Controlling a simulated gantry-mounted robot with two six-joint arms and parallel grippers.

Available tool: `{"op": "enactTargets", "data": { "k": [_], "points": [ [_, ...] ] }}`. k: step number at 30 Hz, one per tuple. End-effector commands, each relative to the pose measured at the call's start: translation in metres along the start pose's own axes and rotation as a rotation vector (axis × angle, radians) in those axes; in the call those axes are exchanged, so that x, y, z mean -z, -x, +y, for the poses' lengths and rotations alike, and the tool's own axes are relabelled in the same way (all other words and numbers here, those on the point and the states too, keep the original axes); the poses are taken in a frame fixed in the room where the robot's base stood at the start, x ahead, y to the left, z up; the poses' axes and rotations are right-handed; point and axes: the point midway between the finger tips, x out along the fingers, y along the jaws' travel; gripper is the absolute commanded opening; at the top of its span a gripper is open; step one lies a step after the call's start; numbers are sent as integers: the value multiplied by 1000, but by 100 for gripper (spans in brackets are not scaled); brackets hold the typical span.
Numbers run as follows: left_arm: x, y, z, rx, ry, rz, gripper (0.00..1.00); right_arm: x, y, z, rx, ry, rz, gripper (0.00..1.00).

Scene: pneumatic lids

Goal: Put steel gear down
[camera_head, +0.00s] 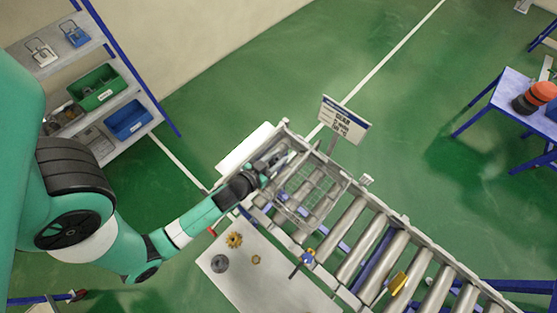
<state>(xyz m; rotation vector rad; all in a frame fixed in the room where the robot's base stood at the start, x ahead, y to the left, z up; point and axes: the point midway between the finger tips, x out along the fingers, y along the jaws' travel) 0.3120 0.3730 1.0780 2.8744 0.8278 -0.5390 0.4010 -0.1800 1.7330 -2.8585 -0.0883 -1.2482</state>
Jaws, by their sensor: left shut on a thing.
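My left gripper (283,160) is over the back left part of a wire basket (318,187) at the end of the roller conveyor. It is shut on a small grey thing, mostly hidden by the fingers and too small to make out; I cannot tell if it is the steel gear. A dark grey gear (219,263) lies on the pale table (265,285) in front, apart from the gripper. A golden gear (234,239) and a smaller brass one (256,259) lie beside it. My right gripper is not in view.
The conveyor rollers (358,245) run to the lower right, with a yellow part (398,283) on them. A sign (344,120) stands behind the basket. A blue-and-yellow item (308,257) is at the table's right edge. A shelf with bins (97,92) stands left.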

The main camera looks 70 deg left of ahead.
Motion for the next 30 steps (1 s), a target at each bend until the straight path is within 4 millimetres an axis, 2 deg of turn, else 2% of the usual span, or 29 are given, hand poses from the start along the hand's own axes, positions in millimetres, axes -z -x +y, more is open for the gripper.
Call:
{"op": "enactTargets", "data": {
  "k": [4, 20, 21, 25, 30],
  "points": [
    [4, 1, 0, -1, 0, 4, 0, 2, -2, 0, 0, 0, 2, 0],
    [-8, -4, 0, -1, 1, 2, 0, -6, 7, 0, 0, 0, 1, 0],
    [-9, -3, 0, 0, 1, -1, 41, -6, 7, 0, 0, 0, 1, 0],
    [-10, -3, 0, 0, 2, -3, 65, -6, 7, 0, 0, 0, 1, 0],
    [-11, -3, 0, 0, 2, -5, 66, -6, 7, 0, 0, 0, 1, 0]
  ]
}}
